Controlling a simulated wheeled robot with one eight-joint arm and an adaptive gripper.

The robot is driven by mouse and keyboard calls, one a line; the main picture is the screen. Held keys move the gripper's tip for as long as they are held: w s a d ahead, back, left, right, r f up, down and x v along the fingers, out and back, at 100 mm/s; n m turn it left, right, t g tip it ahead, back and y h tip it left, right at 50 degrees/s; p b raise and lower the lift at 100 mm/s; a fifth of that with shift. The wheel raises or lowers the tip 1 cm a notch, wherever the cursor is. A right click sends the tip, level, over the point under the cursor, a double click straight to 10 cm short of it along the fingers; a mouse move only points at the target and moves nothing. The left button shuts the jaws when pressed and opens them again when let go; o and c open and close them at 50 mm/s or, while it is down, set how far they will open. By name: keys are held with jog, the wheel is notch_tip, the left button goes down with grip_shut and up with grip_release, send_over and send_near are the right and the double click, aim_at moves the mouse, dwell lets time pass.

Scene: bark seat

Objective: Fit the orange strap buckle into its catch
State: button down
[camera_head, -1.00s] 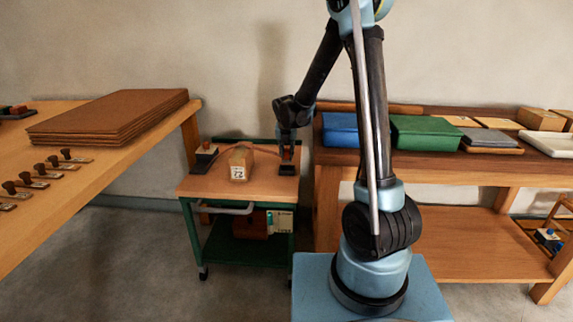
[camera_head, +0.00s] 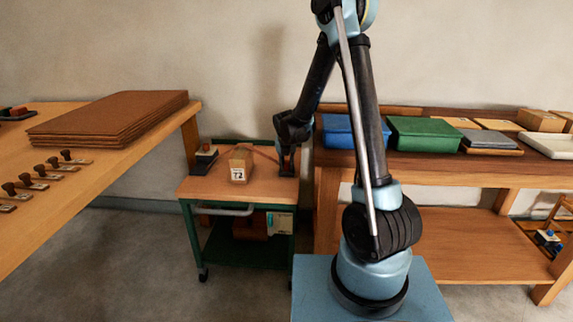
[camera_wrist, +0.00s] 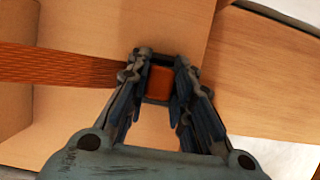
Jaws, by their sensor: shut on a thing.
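The orange buckle (camera_wrist: 161,83) is between the fingers of my gripper (camera_wrist: 162,80) in the wrist view, and the fingers are shut on it. A dark frame, which looks like the catch (camera_wrist: 157,53), shows around the buckle's edges. The orange strap (camera_wrist: 60,66) runs off to the left from it. In the head view my gripper (camera_head: 288,157) is low over the dark catch (camera_head: 287,170) at the right side of the cart top. The fingers hide most of the buckle there. I cannot tell how deep the buckle sits in the catch.
The green-framed cart (camera_head: 212,188) has a wooden top. A cardboard box (camera_head: 240,166) marked 12 stands left of my gripper, with the strap passing behind it. A dark block (camera_head: 205,156) stands at the cart's left. A bench with blue (camera_head: 342,132) and green bins (camera_head: 424,134) is close on the right.

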jog(key=shift+f, duration=0.1)
jog(key=c, duration=1.4)
grip_release()
jog(key=shift+r, duration=0.35)
jog(key=shift+v, duration=5.95)
jog(key=shift+s, duration=0.1)
